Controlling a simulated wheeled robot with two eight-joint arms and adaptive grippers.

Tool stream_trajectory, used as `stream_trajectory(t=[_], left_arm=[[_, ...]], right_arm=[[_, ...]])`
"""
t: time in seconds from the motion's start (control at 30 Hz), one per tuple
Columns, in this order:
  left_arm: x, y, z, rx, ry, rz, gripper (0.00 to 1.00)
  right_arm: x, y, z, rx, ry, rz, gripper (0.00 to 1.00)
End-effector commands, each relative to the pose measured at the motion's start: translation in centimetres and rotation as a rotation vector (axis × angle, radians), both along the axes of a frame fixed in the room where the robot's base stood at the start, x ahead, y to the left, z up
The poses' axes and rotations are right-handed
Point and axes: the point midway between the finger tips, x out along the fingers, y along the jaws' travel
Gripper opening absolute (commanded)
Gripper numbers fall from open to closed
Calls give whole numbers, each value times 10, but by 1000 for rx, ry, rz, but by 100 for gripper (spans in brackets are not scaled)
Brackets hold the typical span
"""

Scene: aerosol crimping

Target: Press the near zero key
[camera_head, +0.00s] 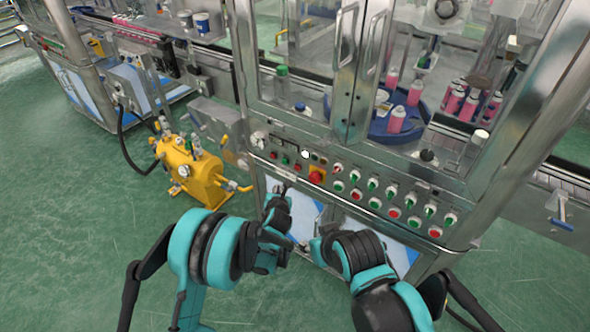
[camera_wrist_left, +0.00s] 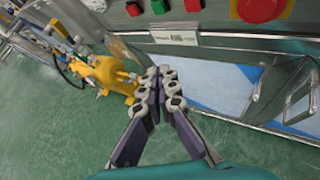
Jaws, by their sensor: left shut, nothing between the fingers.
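The control panel (camera_head: 345,180) of the steel machine carries several red, green and black buttons and knobs. I cannot read which one is the near zero key.
A red emergency knob on yellow (camera_head: 317,176) sits right of the small buttons. A yellow pump unit (camera_head: 192,175) stands on the green floor at left. Glass doors with steel handles (camera_head: 345,45) rise above the panel. Pink cans (camera_head: 397,118) stand inside on a blue turntable (camera_head: 378,128).

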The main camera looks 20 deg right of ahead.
Motion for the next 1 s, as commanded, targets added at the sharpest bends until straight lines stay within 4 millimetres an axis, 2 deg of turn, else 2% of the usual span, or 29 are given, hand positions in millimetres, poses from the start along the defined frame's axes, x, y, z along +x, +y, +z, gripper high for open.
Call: stream_trajectory(t=[0.27,0.7,1.0], left_arm=[[6,-7,1,-2,0,1,0],[42,-53,0,-2,2,2,0],[54,-68,0,-1,1,2,0]], right_arm=[[0,0,3,0,0,0,40],[0,0,12,0,0,0,40],[0,0,9,0,0,0,40]])
